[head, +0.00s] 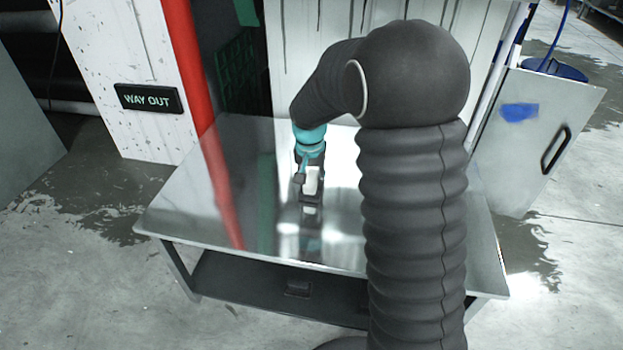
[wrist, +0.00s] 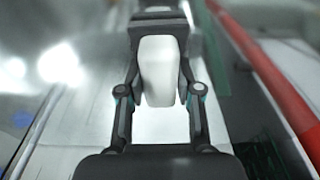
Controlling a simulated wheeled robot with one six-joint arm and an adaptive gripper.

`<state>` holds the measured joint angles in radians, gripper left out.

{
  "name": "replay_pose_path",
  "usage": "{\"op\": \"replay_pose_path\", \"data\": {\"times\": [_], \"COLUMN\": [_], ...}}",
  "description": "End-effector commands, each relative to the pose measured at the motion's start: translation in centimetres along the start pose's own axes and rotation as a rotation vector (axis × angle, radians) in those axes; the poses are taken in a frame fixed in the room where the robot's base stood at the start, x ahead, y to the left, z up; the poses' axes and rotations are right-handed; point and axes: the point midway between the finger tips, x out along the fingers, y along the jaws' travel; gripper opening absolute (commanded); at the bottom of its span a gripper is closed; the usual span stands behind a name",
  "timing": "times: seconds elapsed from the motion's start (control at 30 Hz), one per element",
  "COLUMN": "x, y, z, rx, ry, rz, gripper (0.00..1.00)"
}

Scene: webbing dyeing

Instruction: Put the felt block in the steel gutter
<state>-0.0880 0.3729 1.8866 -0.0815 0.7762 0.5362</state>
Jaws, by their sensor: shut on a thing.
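The felt block looks like a small white block with rounded edges. It shows in the head view (head: 311,181) over the middle of the steel-topped table, and large in the wrist view (wrist: 159,70). My gripper (head: 308,193) is shut on it, with one dark finger on each side in the wrist view (wrist: 160,80). A pale reflection lies below the block on the table top, and it seems held a little above the surface. I cannot make out the steel gutter in either view. My arm hides the right part of the table.
The shiny table (head: 185,200) is bare on its left side. A dark lower shelf (head: 240,285) runs under it. Behind stand a red post (head: 185,60) and a white panel with a "WAY OUT" sign (head: 150,98). A grey cabinet (head: 545,120) is at the right.

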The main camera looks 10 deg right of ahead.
Motion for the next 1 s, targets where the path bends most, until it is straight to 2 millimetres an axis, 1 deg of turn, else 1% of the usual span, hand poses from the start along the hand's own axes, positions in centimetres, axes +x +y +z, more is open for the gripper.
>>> {"op": "replay_pose_path", "data": {"times": [0.17,0.2,0.3,0.57,0.73,0.87,1.0], "x": [0.3,0.4,0.3,0.2,-0.7,-2.6,-5.5], "y": [0.0,0.0,0.0,0.0,0.0,0.0,-0.1], "z": [0.1,0.1,0.0,0.0,-0.1,-0.1,-0.1], "rx": [0.000,0.000,0.000,0.000,0.000,-0.001,-0.001], "ry": [0.000,0.000,0.000,0.000,0.002,0.003,0.004], "rz": [0.000,0.000,0.000,0.000,-0.001,-0.001,-0.002], "gripper": [0.00,0.37,0.60,0.60,0.60,0.60,0.60]}}
